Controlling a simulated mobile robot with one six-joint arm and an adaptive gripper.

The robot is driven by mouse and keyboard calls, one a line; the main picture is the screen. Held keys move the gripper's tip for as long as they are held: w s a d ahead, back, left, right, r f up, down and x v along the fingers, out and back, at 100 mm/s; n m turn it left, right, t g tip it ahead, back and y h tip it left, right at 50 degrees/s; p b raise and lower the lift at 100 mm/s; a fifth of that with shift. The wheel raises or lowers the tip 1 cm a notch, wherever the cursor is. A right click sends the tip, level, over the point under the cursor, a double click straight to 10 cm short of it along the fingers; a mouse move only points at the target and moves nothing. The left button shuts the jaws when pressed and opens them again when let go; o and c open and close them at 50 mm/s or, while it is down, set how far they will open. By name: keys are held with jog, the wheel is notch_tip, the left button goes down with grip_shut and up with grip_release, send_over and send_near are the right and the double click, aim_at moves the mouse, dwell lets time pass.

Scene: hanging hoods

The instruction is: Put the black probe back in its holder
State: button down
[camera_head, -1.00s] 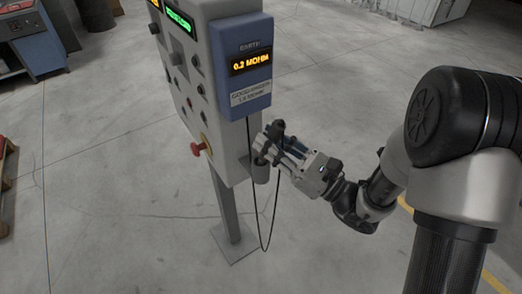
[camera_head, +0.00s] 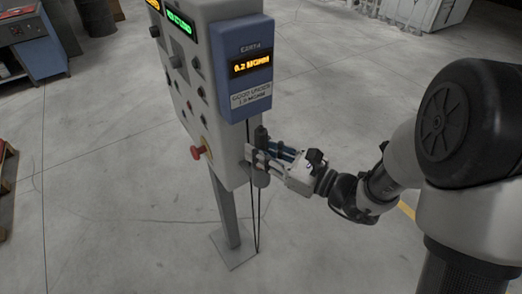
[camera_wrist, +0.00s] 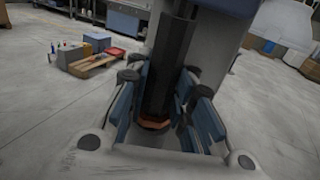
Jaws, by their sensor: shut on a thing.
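The black probe (camera_head: 262,134) stands about upright between the fingers of my gripper (camera_head: 260,152). In the wrist view the probe (camera_wrist: 172,65) is a dark shaft with an orange-red ring low down, with blue-padded fingers on both sides. My gripper is shut on it.
The blue earth meter (camera_head: 243,65) reads 0.2 MOHM, just above the gripper. The grey control panel (camera_head: 215,150) has a red button (camera_head: 197,152) and stands on a post. A black cable (camera_head: 256,220) hangs below the holder.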

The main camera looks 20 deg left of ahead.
jog(key=c, duration=1.4)
grip_release()
